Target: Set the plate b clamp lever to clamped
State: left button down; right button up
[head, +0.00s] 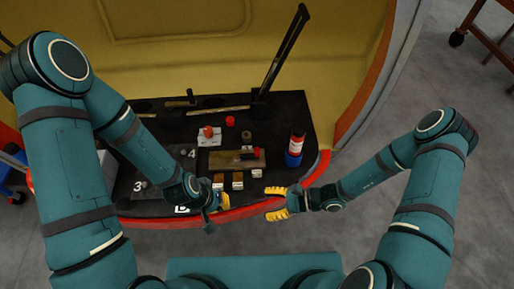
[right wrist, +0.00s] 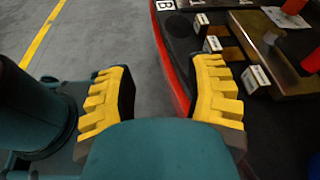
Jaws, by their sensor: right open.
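A brown plate (head: 228,160) lies on the black bench, with a dark, red-tipped lever-like part (head: 250,155) on it. The label B (head: 181,209) is near the bench's front edge; I cannot tell for sure which lever belongs to plate b, or its setting. My right gripper (head: 271,202) is open and empty at the front edge, right of and nearer than the plate. The right wrist view shows its yellow fingers spread (right wrist: 160,95), the plate (right wrist: 268,45) beyond them to the right. My left gripper (head: 222,200) is left of it over the front edge, its jaws unclear.
Small pale-topped blocks (head: 237,181) line the plate's front. A red, white and blue bottle (head: 294,150) stands to the right. A tall dark lever (head: 283,52) rises behind.

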aim_at(259, 152)
jog(key=w+d+m+t, duration=0.2)
jog(key=w+m+t, duration=0.1)
jog(key=w+d+m+t+h, duration=0.1)
jog(key=w+d+m+t, duration=0.1)
jog(key=w+m+t, duration=0.1)
jog(key=w+d+m+t, duration=0.3)
jog(key=w+t, duration=0.1)
jog(key=t, duration=0.1)
jog(key=shift+w+r+m+p, duration=0.1)
jog(key=shift+w+m+p, duration=0.2)
jog(key=shift+w, duration=0.1)
pick_arm(q)
jog(key=shift+s+f+b, duration=0.15)
jog(key=shift+f+b, duration=0.2)
jog(key=shift+b, duration=0.4)
pick_arm(e)
jog(key=x, duration=1.4)
jog(key=shift+w+d, duration=0.15)
jog(key=shift+d, duration=0.1)
